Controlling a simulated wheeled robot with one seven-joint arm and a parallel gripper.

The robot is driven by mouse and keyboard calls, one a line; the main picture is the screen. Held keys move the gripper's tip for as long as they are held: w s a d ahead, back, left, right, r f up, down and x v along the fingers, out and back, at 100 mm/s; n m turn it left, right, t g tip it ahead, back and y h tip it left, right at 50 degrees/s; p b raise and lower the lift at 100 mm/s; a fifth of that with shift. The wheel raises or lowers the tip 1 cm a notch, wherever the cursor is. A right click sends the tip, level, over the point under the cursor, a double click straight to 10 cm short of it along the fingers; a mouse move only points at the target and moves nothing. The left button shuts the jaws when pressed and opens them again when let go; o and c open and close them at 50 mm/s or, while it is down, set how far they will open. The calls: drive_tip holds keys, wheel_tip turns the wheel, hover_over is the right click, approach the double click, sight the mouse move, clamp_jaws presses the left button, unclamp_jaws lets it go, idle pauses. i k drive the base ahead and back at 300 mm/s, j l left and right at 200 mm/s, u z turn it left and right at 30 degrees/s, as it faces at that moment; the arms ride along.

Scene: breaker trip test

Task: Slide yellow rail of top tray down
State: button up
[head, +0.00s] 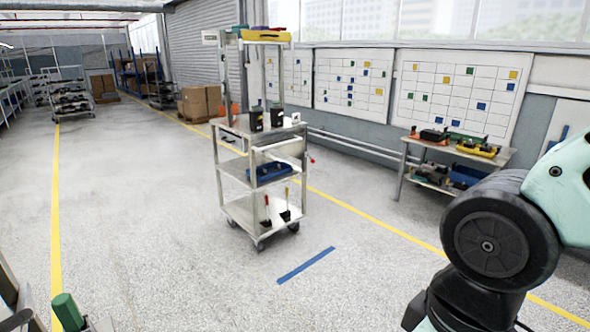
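The yellow rail (266,36) runs along the front of a small raised tray at the top of a wheeled metal cart (234,205). The rail sits high on the cart's upright posts, well above the top shelf. A few small dark and coloured things show just above the rail, too small to make out. My arm shows large at the lower right, apart from the cart. My gripper is not in this view.
The cart's top shelf holds dark containers (256,120); a blue bin (270,173) sits on its middle shelf. A workbench (461,150) with tools stands right. A green-topped object (67,312) shows at lower left. Floor before the cart is clear around a blue strip (305,265).

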sight(247, 35)
drive_tip(key=i, duration=2.15)
